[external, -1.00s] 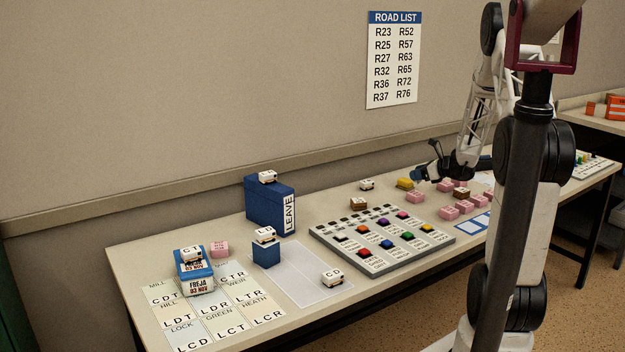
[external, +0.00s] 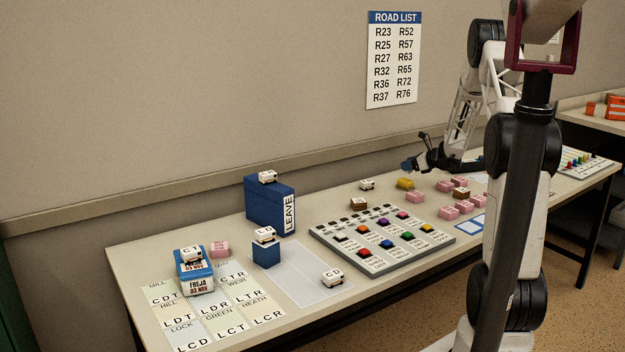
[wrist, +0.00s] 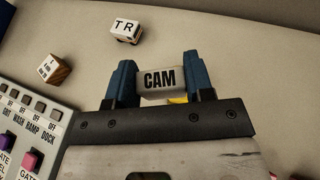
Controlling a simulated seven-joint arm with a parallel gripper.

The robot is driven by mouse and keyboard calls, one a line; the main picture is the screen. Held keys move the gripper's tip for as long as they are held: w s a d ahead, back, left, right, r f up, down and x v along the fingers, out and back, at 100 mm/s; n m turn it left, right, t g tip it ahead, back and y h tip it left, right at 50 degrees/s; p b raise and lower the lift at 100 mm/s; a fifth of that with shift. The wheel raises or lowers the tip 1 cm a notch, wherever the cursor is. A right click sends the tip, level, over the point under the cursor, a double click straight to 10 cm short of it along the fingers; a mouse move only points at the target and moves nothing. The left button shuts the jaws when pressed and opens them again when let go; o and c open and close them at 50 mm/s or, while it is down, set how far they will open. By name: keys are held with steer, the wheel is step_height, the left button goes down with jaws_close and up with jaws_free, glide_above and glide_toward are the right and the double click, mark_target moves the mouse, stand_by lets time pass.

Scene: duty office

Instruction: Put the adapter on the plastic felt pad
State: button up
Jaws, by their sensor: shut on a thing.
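My gripper (external: 412,165) is above the back of the long table, at the right. In the wrist view its two blue fingers (wrist: 159,72) are shut on a white block marked CAM (wrist: 160,84). In the external view that block is too small to make out. I see nothing that is plainly an adapter. A pale, flat sheet (external: 297,262) lies on the table left of the button panel. I cannot tell whether it is the felt pad. A white block marked CD (external: 332,279) stands at its right edge.
The button panel (external: 372,262) fills the table's middle. A yellow block (external: 405,184), a brown block (external: 358,204) and several pink blocks (external: 449,213) lie behind and right of it. A blue LEAVE box (external: 262,207) stands at the back. Label cards (external: 232,321) cover the left end.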

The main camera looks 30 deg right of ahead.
mark_target(406, 179)
steer(key=shift+w+d+f, duration=0.1)
steer(key=shift+w+d, duration=0.3)
steer(key=shift+w, duration=0.3)
steer(key=shift+w+d+f, duration=0.1)
steer(key=shift+w+d, duration=0.25)
steer(key=shift+w, duration=0.3)
steer(key=shift+f, duration=0.1)
steer(key=shift+f, duration=1.65)
steer(key=shift+f, duration=0.1)
steer(key=o, duration=0.9)
steer(key=shift+s+r, duration=0.15)
steer(key=shift+r, duration=0.05)
steer(key=v, duration=1.1)
steer(key=shift+s+d+r, duration=0.1)
steer(key=shift+s+d, duration=0.1)
steer(key=shift+s, duration=0.05)
